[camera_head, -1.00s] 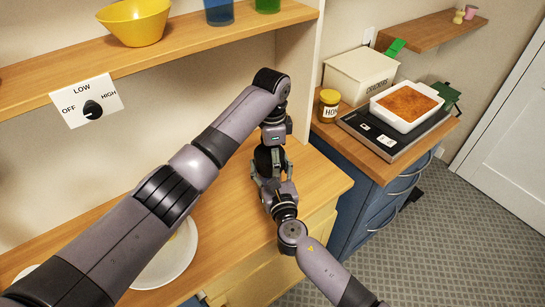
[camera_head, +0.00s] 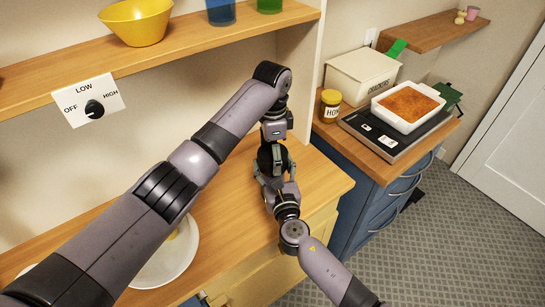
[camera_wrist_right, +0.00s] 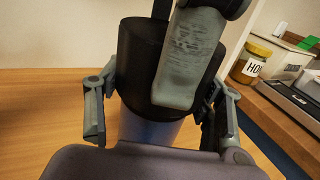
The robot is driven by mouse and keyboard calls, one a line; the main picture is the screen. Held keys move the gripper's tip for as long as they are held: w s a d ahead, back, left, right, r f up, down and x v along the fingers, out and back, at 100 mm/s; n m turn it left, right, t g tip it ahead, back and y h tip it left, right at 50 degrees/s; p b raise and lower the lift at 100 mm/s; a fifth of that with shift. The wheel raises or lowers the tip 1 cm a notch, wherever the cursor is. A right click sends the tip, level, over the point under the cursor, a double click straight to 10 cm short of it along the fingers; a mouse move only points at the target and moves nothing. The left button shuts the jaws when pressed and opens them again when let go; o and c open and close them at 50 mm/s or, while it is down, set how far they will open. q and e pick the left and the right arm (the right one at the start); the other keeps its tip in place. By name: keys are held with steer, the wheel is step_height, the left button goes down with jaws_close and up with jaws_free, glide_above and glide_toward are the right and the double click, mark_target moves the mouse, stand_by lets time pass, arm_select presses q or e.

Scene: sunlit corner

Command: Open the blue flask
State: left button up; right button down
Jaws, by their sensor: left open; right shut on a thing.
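The blue flask (camera_wrist_right: 150,130) stands on the wooden counter in the right wrist view, its lower part hidden by my right gripper. Its wide black lid (camera_wrist_right: 139,55) is on top and also shows as a dark shape in the head view (camera_head: 265,158). My right gripper (camera_wrist_right: 160,112) is shut on the flask's body, with one finger on each side. My left gripper (camera_wrist_right: 190,58) comes from above and is open at the lid. One grey finger of it hangs in front of the lid. Its other finger is hidden, and I cannot tell whether it touches.
A white plate (camera_head: 178,262) lies on the counter (camera_head: 225,215), partly behind my left arm. A shelf (camera_head: 190,50) holds a yellow bowl (camera_head: 136,22). To the right, a honey jar (camera_head: 330,106), a crackers box (camera_head: 361,76) and a baking dish (camera_head: 408,107) stand on a blue cabinet.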

arm_select(q)
steer(key=shift+r, duration=1.45)
arm_select(e)
steer(key=shift+a, duration=0.1)
steer(key=shift+c, duration=1.7)
jaws_free()
